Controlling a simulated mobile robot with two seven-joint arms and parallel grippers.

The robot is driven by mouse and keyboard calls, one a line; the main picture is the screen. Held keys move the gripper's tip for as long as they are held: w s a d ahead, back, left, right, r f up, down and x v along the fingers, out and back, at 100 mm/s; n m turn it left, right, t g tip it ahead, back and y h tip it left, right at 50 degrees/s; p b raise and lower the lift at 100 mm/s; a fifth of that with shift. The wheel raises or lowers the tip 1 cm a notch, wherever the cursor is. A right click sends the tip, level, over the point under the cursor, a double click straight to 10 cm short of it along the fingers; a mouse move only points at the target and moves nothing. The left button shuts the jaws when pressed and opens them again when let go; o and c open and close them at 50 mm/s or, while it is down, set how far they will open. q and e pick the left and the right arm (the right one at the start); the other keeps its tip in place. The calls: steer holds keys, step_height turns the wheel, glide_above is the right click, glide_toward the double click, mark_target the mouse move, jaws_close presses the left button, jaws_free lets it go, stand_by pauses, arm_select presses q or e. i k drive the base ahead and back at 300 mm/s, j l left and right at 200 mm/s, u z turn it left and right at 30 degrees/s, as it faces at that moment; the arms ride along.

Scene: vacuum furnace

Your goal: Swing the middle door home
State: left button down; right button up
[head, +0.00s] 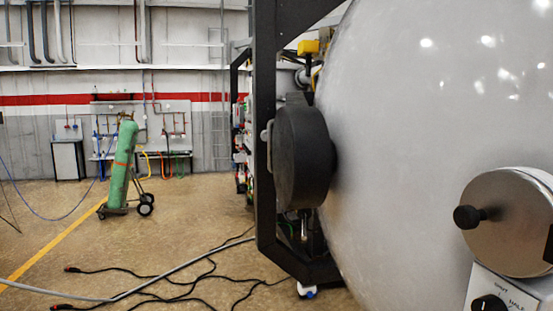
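A large pale grey domed surface (410,140), which looks like the furnace's door or shell, fills the right half of the head view, very close. I cannot tell whether it is the middle door. A thick black round part (302,158) sits at its left edge, in front of a black upright frame (265,130). A round metal cover (515,222) with a black knob (467,217) is at the lower right, cut off by the picture's edge. Neither of my grippers shows.
Below the cover, a labelled plate (508,290) carries a black dial. Black cables and a grey hose (190,262) lie on the floor at left. A green gas cylinder (121,165) leans on a wheeled cart farther back. Floor between is mostly free.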

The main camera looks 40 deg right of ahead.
mark_target(412, 101)
steer(key=i+z, duration=0.25)
steer(key=z, duration=0.15)
steer(key=i+j+z, duration=0.1)
steer(key=i+z, duration=0.15)
steer(key=z, duration=0.2)
steer(key=i+j+z, duration=0.2)
steer(key=z, duration=0.2)
steer(key=i+j+z, duration=0.25)
steer(key=z, duration=0.2)
steer(key=i+j+z, duration=0.3)
steer(key=j+z, duration=0.15)
steer(key=z, duration=0.8)
